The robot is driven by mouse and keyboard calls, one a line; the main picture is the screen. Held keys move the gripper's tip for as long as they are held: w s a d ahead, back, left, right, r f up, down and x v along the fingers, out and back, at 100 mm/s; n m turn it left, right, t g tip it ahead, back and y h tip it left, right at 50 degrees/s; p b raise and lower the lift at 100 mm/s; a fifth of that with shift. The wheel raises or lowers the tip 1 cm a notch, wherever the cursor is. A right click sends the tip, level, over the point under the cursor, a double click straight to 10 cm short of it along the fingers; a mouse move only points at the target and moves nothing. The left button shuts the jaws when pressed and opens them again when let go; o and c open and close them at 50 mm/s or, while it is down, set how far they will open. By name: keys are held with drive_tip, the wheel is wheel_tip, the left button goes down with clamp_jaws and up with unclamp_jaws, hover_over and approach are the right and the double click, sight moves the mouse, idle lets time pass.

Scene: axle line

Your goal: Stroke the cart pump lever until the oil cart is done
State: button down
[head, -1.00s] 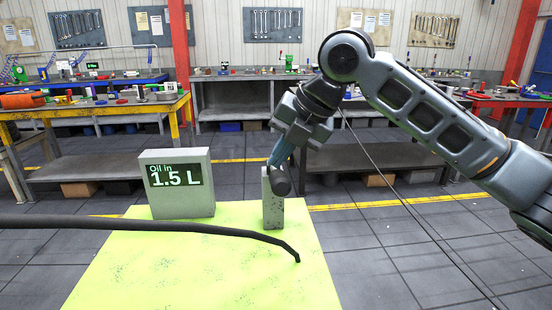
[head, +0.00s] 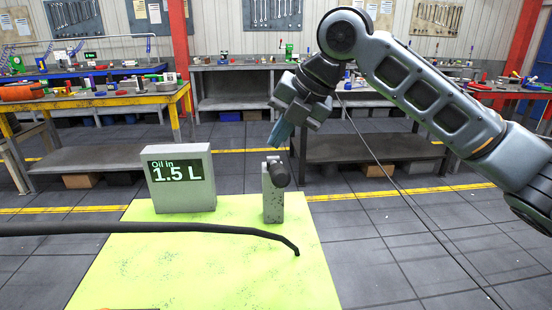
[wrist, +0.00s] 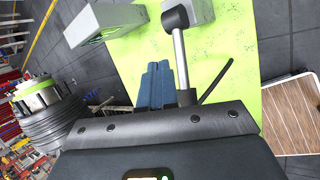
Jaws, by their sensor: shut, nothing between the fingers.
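The oil cart's light green top (head: 150,265) carries a grey display box (head: 180,180) reading "Oil in 1.5 L". To its right stands a short grey post (head: 274,203). The pump lever's black end (head: 280,175) shows in front of the post's upper part. In the wrist view, the lever's steel rod (wrist: 180,60) runs from a black end (wrist: 175,18) towards my gripper mount, which hides its lower end. My gripper (head: 283,135) is shut and empty, its blue fingers above the lever in the head view. In the wrist view, the fingers (wrist: 158,80) lie just left of the rod; I cannot tell whether they touch.
A black hose (head: 150,229) crosses above the cart top from the left and ends near its right side. Workbenches with tools stand behind, including a yellow-edged one (head: 100,100) at left. Dark floor (head: 400,230) is clear to the cart's right.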

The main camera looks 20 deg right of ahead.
drive_tip(key=r+p, duration=0.1)
drive_tip(key=r, duration=0.1)
drive_tip(key=w+r+p, duration=0.1)
drive_tip(key=r, duration=0.1)
drive_tip(key=shift+w+d+p, duration=0.2)
drive_tip(key=shift+p, duration=0.1)
drive_tip(key=shift+d+r, duration=0.1)
idle(4.1)
